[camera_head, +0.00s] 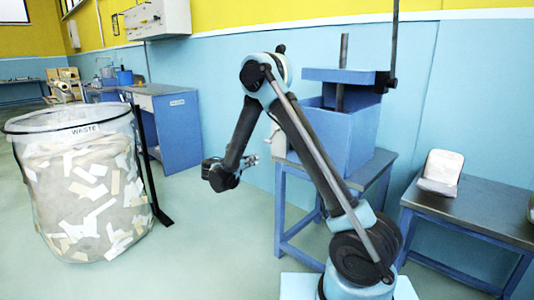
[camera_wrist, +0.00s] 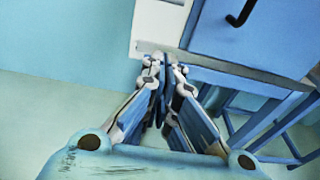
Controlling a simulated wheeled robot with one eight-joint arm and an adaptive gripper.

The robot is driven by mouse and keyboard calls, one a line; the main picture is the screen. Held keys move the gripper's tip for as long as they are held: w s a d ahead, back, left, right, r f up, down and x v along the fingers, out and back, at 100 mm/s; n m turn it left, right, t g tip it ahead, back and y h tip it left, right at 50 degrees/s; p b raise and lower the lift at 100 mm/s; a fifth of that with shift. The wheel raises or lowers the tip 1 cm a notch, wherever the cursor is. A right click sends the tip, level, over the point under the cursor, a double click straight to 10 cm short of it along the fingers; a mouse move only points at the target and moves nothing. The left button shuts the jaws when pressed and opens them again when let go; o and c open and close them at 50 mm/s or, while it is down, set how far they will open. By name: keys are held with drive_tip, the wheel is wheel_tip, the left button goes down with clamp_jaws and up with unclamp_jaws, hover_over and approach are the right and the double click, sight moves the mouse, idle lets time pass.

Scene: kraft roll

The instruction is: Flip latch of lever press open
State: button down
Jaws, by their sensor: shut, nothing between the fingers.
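The lever press (camera_head: 345,128) is a blue box with a dark upright post and a tall dark lever (camera_head: 393,45) at its right. It stands on a blue-legged table. In the wrist view, the blue press front (camera_wrist: 275,35) bears a black hooked handle (camera_wrist: 240,14), which may be the latch; I cannot be sure. A pale plate (camera_wrist: 146,25) is at its left edge. My gripper (camera_head: 256,160) is left of the press. In the wrist view, its fingertips (camera_wrist: 165,62) are together and empty, by the lower edge of the pale plate; contact is unclear.
A clear waste bin (camera_head: 85,190) full of paper scraps stands at the left. A side table (camera_head: 480,205) with a pale object (camera_head: 440,172) is at the right. A blue desk (camera_head: 170,120) is behind.

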drive_tip(key=shift+s+a, duration=0.1)
drive_tip(key=shift+a, duration=0.2)
drive_tip(key=x, duration=1)
drive_tip(key=shift+s+a+r, duration=0.15)
drive_tip(key=shift+r, duration=0.85)
drive_tip(key=shift+s+a+r, duration=0.1)
drive_tip(key=shift+s+r, duration=0.05)
drive_tip(key=shift+r, duration=0.85)
